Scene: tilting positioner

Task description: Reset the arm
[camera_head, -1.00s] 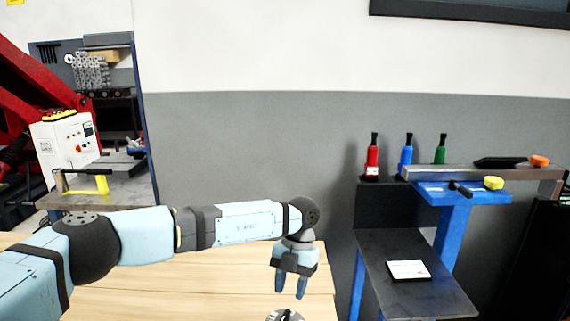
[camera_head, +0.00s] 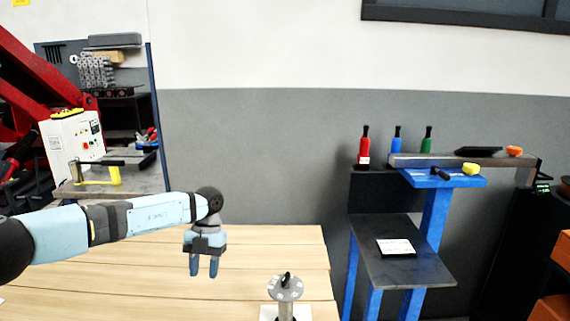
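My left arm comes in from the left over the wooden table. My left gripper (camera_head: 204,267) points down above the table with its two fingers a little apart and nothing between them. A small grey positioner (camera_head: 285,289) with a round, slotted top disc stands at the table's front, to the right of and below my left gripper in the picture. A dark piece (camera_head: 286,279) sits on the disc. The gripper is apart from the positioner. My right gripper is not in view.
The wooden table (camera_head: 150,276) is mostly bare. To its right stands a blue stand (camera_head: 433,222) with a dark shelf, a white card (camera_head: 396,247), and red, blue and green bottles (camera_head: 364,148). A white control box (camera_head: 72,142) and red machinery stand at the left.

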